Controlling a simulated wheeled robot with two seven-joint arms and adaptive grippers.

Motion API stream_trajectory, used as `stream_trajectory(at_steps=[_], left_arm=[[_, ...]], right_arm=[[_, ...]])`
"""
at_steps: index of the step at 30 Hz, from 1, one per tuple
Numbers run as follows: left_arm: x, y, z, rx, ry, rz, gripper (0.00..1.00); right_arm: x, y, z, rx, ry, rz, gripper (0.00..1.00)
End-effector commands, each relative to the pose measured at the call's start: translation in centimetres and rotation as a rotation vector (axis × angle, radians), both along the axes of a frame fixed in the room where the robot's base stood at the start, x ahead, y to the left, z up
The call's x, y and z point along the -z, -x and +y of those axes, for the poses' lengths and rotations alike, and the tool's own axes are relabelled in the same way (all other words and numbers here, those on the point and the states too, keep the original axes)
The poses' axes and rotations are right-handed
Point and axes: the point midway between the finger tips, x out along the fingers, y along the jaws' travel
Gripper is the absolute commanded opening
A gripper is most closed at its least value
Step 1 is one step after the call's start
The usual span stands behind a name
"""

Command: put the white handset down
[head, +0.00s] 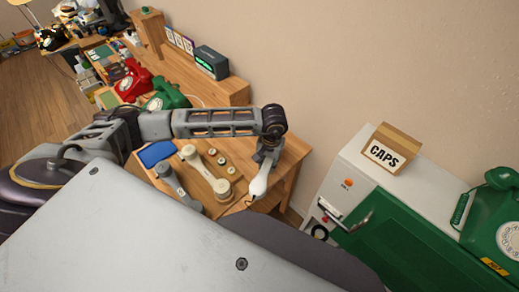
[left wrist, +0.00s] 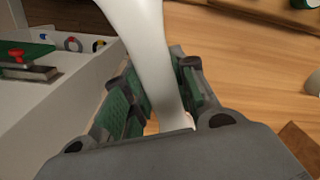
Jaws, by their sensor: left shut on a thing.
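The white handset (head: 261,183) hangs from my left gripper (head: 268,153) at the right end of the wooden workbench (head: 290,160). My left gripper is shut on it. In the left wrist view the white handset (left wrist: 150,50) runs between the green-padded fingers of the gripper (left wrist: 160,100), and its upper end leaves the picture. I cannot tell whether the handset's lower end touches the bench. My right gripper is not in view.
A cream handset-shaped piece (head: 205,172), small round parts (head: 222,160) and a blue mat (head: 156,153) lie on the bench. To the right stands a white-and-green cabinet (head: 350,180) with a CAPS box (head: 392,150) and a green phone (head: 495,215).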

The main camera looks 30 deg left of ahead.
Motion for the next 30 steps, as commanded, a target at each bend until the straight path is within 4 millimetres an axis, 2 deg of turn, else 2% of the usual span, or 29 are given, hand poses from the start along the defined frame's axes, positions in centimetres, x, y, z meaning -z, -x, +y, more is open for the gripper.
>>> stream_trajectory(at_steps=[8,17,30], left_arm=[[0.2,-1.3,0.2,-0.073,0.006,0.0,0.0],[-0.8,-3.3,1.4,-0.158,0.011,-0.002,0.0],[-3.8,-6.3,4.9,-0.289,0.019,-0.004,0.0]], right_arm=[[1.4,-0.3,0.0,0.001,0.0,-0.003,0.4],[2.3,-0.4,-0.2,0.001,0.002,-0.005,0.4],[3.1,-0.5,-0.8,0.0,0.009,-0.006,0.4]])
